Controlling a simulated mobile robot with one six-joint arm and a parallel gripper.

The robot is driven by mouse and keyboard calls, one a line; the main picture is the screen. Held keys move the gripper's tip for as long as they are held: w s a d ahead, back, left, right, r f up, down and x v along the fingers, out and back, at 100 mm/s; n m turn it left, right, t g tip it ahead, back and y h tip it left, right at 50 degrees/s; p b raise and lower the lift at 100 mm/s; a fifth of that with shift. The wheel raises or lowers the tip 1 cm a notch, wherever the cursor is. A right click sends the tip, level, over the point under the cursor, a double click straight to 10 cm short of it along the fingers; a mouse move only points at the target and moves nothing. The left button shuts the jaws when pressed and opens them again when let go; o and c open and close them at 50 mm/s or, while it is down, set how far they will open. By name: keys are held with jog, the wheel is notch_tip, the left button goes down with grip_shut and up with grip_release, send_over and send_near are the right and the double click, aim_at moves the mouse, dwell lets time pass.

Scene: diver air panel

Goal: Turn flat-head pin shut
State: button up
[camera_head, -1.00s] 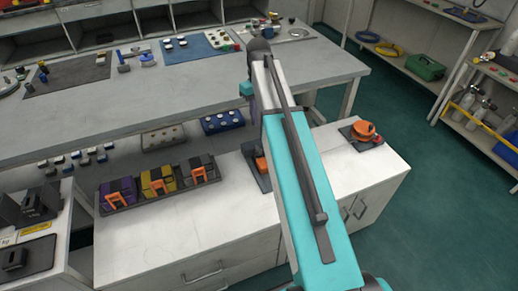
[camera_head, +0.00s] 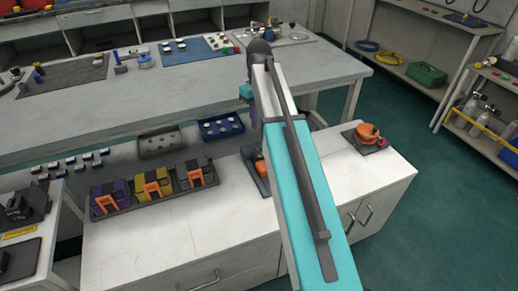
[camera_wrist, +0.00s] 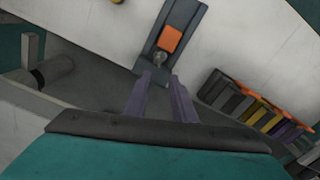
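My gripper (camera_wrist: 160,78) is open and empty in the wrist view, its two purple-grey fingers apart. Just beyond the fingertips is a dark plate (camera_wrist: 184,15) with an orange block (camera_wrist: 170,39) and a small grey round-ended part (camera_wrist: 130,77) at its near end. I cannot tell whether that part is the flat-head pin. In the head view the same orange block (camera_head: 260,167) and plate (camera_head: 247,152) on the white counter are partly hidden behind my arm. The gripper fingers are mostly hidden there.
A tray (camera_head: 124,207) of purple, yellow and grey blocks with orange handles stands left on the white counter (camera_head: 190,235). An orange round knob (camera_head: 367,132) on a dark plate is at its right end. A long grey bench (camera_head: 200,85) runs behind. Counter between is clear.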

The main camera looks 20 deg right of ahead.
aim_at(259, 156)
jog(key=shift+f, duration=0.1)
notch_tip(259, 156, down, 14)
jog(key=shift+r+b, duration=0.15)
jog(key=shift+b, duration=0.5)
dwell(0.4)
grip_shut()
